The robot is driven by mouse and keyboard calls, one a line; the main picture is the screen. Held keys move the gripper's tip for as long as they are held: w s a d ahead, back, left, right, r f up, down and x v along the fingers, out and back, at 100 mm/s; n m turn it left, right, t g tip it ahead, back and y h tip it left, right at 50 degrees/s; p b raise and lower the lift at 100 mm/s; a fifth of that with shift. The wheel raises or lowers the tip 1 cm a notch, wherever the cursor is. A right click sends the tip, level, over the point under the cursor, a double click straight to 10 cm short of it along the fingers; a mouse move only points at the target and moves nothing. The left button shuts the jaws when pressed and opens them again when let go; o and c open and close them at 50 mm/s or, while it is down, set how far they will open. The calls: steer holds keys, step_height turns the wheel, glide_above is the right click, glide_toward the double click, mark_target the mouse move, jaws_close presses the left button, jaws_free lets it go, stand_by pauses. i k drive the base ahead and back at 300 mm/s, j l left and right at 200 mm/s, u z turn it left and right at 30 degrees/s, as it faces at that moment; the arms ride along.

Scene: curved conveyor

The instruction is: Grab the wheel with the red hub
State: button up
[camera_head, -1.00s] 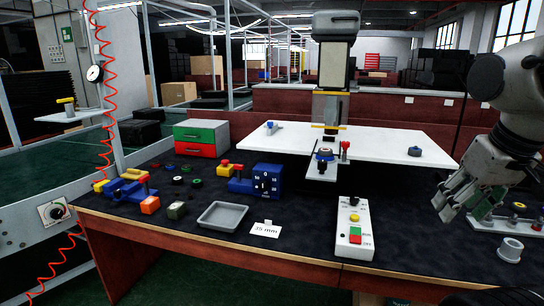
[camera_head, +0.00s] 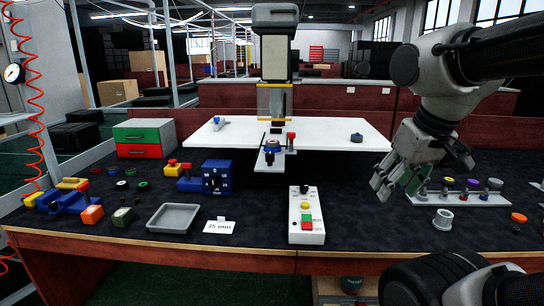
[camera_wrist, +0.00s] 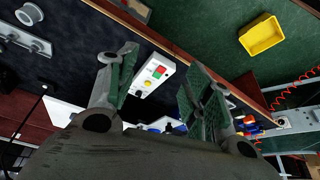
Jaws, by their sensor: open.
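Several small dark wheels lie on the dark workbench at the left in the head view. One small wheel (camera_head: 97,171) appears to have a red hub, but it is too small to be sure. Wheels with a pale hub (camera_head: 121,184) and a green hub (camera_head: 143,185) lie near it. My gripper (camera_head: 394,188) is open and empty above the right part of the bench, far from these wheels. In the wrist view, the two fingers of my gripper (camera_wrist: 160,62) are spread apart with nothing between them. The small wheels cannot be made out there.
A grey tray (camera_head: 174,230), a blue box (camera_head: 216,177), a control box (camera_head: 306,222) and a blue vise (camera_head: 62,201) stand on the bench. A white platform (camera_head: 335,136) spans the back. A yellow bin (camera_wrist: 261,36) shows in the wrist view.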

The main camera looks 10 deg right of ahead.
mark_target(270, 145)
steer(key=i+j+z, duration=0.3)
steer(key=i+j, duration=0.25)
steer(key=i+j+z, duration=0.3)
steer(key=i+j, duration=0.15)
steer(key=j, duration=0.2)
